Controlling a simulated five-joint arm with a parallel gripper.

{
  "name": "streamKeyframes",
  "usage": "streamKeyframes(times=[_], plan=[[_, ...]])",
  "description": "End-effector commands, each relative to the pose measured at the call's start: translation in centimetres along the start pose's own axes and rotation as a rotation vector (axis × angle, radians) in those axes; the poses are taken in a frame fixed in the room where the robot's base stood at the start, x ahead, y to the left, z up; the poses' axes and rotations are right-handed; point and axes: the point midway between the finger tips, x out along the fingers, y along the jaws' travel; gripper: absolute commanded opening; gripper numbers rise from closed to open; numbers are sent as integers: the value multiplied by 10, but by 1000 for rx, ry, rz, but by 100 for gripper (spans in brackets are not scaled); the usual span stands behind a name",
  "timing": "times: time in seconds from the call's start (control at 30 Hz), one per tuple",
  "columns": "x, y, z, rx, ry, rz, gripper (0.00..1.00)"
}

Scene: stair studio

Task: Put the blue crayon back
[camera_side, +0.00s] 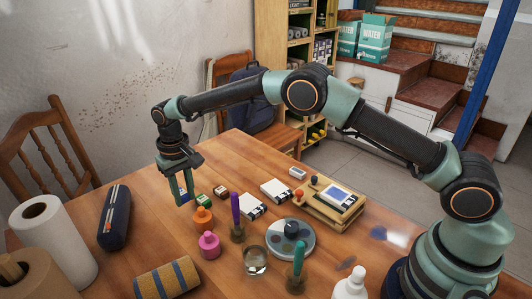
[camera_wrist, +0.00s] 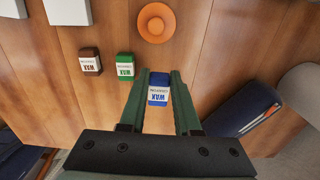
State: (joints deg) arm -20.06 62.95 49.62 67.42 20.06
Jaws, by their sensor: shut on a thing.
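The blue crayon is a short block with a white "WAX" label (camera_wrist: 158,92). It sits between the fingertips of my gripper (camera_wrist: 158,85), which is shut on it. In the side view the gripper (camera_side: 183,196) points down near the table's far left part, with a bit of the blue crayon (camera_side: 183,199) showing between the fingers. I cannot tell whether it touches the table. A green crayon block (camera_wrist: 125,67) and a brown one (camera_wrist: 90,64) stand in a row to its left in the wrist view; they also show right of the gripper in the side view.
An orange knobbed piece (camera_side: 203,220) and a pink one (camera_side: 209,245) stand close by. A purple stick in a holder (camera_side: 236,212), white boxes (camera_side: 275,190), a glass (camera_side: 255,261) and a grey round palette (camera_side: 302,245) lie rightward. A dark blue case (camera_side: 115,217) lies left.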

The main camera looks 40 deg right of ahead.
Motion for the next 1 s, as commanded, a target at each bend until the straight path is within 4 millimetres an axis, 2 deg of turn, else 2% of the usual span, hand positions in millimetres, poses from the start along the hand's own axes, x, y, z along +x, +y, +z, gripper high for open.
streamKeyframes(times=[0.17,0.43,0.87,0.9,0.93,1.0], plan=[[10,0,0,0,1,0,0],[45,0,0,0,0,0,0],[51,0,0,0,1,0,0],[50,0,0,0,2,-1,46],[50,0,0,0,2,-1,58],[50,0,0,0,1,-1,61]])
